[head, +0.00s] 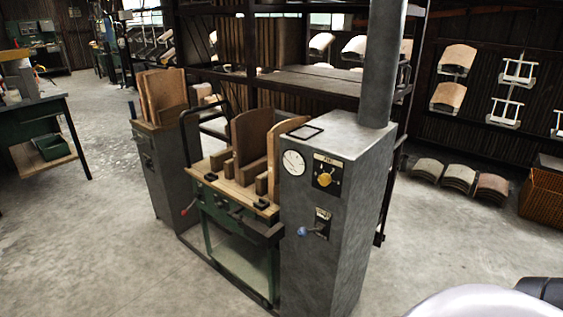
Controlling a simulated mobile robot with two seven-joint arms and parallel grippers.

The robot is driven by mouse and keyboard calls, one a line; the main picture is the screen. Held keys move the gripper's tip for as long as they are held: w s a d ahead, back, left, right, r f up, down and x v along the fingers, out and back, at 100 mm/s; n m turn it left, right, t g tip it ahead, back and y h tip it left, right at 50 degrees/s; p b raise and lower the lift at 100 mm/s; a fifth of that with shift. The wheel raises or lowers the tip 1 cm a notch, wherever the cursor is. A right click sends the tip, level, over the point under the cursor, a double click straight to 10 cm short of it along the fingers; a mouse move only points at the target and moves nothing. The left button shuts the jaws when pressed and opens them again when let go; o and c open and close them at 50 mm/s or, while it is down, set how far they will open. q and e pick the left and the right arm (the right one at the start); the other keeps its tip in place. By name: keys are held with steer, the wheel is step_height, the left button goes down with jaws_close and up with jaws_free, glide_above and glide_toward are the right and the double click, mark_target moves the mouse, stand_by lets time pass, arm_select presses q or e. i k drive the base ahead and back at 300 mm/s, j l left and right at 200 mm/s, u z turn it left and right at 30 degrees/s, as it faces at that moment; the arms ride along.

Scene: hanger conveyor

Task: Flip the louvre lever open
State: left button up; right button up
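A grey metal cabinet (325,265) with a round pipe on top stands right of centre. On its front is a small lever with a blue knob (303,231), which sticks out to the left from a dark plate (322,222). I cannot tell for certain that this is the louvre lever, or whether it is open. Another lever with a red tip (188,208) shows on the left, by the smaller grey cabinet (160,170). Neither gripper is in view. A pale rounded part and a dark part at the bottom right may be my arm.
A white dial (293,162) and a yellow knob (325,179) sit above the blue-knobbed lever. A green-framed press with wooden boards (250,140) stands between the cabinets. A green bench (35,125) is at left. The concrete floor in front is clear.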

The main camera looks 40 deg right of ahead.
mark_target(301, 231)
steer(key=z, duration=1.2)
